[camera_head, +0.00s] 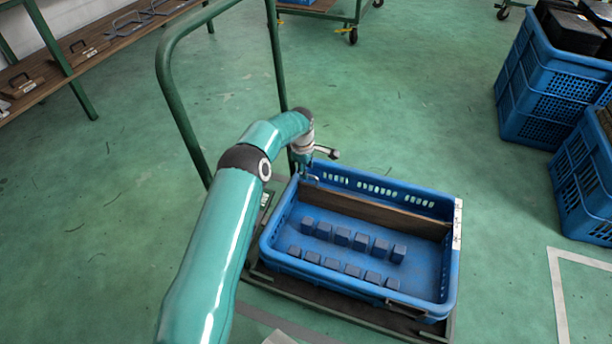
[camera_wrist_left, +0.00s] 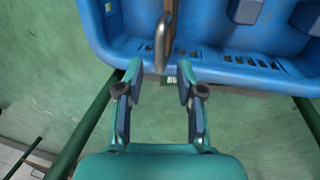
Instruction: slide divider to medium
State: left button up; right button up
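A brown divider board (camera_head: 375,210) stands across the blue crate (camera_head: 452,270), close to its back wall. In the left wrist view the divider (camera_wrist_left: 172,12) is seen end-on, with a grey metal handle (camera_wrist_left: 161,42) at its near end. My left gripper (camera_head: 311,176) is at the crate's back left corner. In the left wrist view the left gripper (camera_wrist_left: 160,84) is open, its fingers apart and empty, with the handle just beyond the fingertips. A white strip with marks (camera_head: 458,225) runs along the crate's right rim. My right gripper is not in view.
Two rows of small blue-grey blocks (camera_head: 341,237) stand in the crate in front of the divider. The crate sits on a cart with a green tube frame (camera_head: 168,75). Stacked blue crates (camera_head: 535,90) stand at the right. A shelf (camera_head: 75,60) is at upper left.

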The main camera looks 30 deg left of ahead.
pick_arm(q)
jog(key=shift+w+a+f+b, duration=0.1)
jog(key=shift+f+b, duration=0.05)
jog(key=shift+f, duration=0.45)
jog(key=shift+w+f+b, duration=0.1)
jog(key=shift+f+b, duration=0.05)
jog(key=shift+f, duration=0.45)
grip_shut()
